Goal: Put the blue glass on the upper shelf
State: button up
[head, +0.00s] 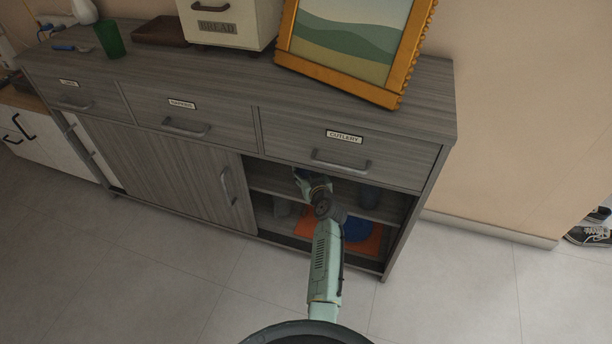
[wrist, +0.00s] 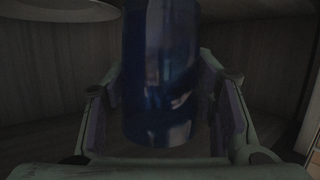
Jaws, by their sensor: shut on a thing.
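My gripper (head: 312,184) reaches into the open right bay of the grey sideboard. In the wrist view my gripper (wrist: 163,118) has its two fingers on either side of the dark blue glass (wrist: 160,70), shut on it, with the glass upright. In the head view only a small dark blue part of the glass (head: 301,173) shows, near the upper shelf (head: 265,179). I cannot tell whether its base touches the shelf.
Another dark vessel (head: 369,196) stands right of my arm in the bay. Below are an orange item (head: 309,223), a blue item (head: 356,229) and a grey vessel (head: 282,206). The cutlery drawer (head: 340,150) is closed above; the sliding door (head: 165,172) covers the left.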

aim_at(306, 176)
jog(key=shift+w+a, duration=0.2)
jog(key=shift+w, duration=0.35)
jog(key=shift+w+f+b, duration=0.15)
jog(key=shift+f+b, duration=0.9)
jog(key=shift+f, duration=0.7)
jog(key=shift+f+b, duration=0.25)
jog(key=shift+b, duration=0.05)
jog(key=o, duration=1.4)
jog(key=shift+r, duration=0.1)
jog(key=shift+r+p, duration=0.15)
jog(key=shift+p, duration=0.15)
jog(key=v, duration=1.2)
